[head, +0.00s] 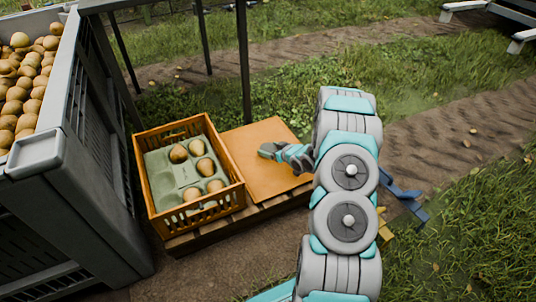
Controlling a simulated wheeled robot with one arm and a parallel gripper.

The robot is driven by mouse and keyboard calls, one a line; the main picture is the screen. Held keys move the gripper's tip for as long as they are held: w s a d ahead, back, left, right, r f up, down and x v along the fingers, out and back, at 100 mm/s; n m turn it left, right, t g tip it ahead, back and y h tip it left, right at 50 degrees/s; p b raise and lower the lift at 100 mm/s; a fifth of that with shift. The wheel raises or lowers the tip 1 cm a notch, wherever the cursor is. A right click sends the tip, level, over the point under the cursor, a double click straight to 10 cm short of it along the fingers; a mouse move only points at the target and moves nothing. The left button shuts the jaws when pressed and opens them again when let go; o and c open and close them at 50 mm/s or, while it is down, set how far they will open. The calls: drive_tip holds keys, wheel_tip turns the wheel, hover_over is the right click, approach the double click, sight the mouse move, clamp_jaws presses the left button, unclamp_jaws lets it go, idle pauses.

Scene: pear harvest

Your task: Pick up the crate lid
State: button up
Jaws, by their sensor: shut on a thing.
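The crate lid (262,184) is a flat orange-brown board in the head view, just right of the orange crate (237,194). It lies flat over the wooden pallet (262,212); I cannot tell whether it touches the slats. My gripper (268,151) reaches in from the right over the lid and is shut on it. The exact grip point is hidden by the fingers. The open crate holds a grey-green molded tray (161,172) with several pears in its hollows.
A large grey bin (75,185) full of pears stands at the left. Dark metal posts (244,60) rise behind the crate and lid. A blue tool-like object (405,191) lies right of my arm. Grass and a dirt path lie beyond.

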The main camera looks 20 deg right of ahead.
drive_tip(key=shift+c, duration=1.1)
